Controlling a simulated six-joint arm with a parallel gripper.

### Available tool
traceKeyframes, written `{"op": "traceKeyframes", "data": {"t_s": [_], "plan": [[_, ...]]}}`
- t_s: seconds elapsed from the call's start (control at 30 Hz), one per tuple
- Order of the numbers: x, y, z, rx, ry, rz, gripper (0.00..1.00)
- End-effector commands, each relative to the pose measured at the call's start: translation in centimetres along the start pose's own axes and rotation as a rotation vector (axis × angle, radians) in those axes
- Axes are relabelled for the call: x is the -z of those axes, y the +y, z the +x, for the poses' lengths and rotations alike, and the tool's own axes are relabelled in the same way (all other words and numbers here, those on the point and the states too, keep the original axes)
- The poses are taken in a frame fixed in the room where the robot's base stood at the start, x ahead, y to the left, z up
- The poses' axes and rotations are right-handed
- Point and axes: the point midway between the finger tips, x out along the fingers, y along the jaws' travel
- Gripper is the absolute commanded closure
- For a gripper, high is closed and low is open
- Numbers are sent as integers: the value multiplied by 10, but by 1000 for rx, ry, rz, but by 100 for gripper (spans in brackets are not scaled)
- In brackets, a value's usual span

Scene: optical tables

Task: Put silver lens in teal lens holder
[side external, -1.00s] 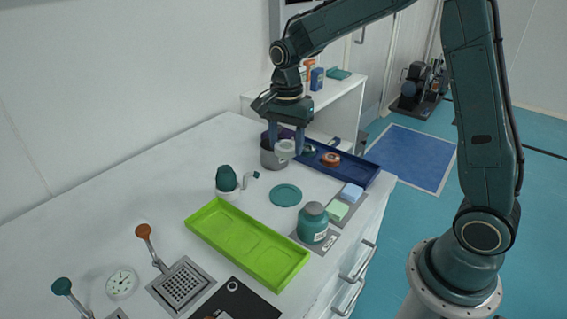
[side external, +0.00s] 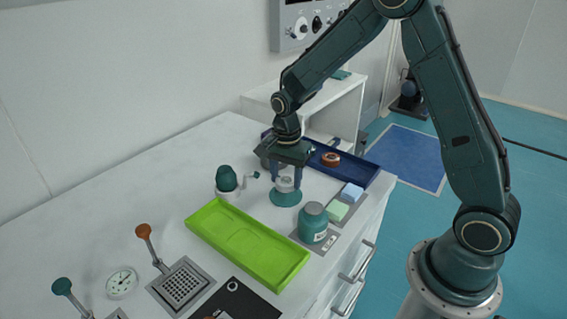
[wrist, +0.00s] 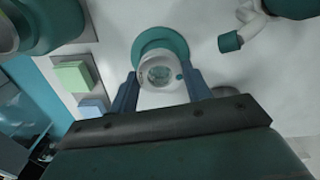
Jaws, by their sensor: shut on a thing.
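The silver lens (side external: 286,184) is a short whitish-silver cylinder with a glassy round face, seen in the wrist view (wrist: 160,74). My gripper (side external: 286,187) is shut on it, with one blue-grey finger on each side, also in the wrist view (wrist: 160,84). The flat round teal disc (side external: 285,200), which looks like the teal lens holder, lies on the white table right below the lens. In the wrist view its rim (wrist: 147,40) shows behind the lens, which hides part of it. I cannot tell whether the lens touches it.
A teal jar (side external: 313,223) and green and blue blocks (side external: 337,210) stand to the right and front. A dark green knobbed thing (side external: 227,180) with a white spout is close on the left. A lime tray (side external: 247,245) lies in front, a navy tray (side external: 358,172) behind.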

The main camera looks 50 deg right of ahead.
Motion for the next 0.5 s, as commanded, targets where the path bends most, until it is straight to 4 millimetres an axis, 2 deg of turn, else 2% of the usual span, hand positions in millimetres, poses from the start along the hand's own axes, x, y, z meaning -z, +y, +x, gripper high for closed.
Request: {"op": "traceKeyframes", "data": {"t_s": [0.2,0.5], "plan": [[0,0,24,-2,0,0,75],[0,0,27,0,0,0,75]]}}
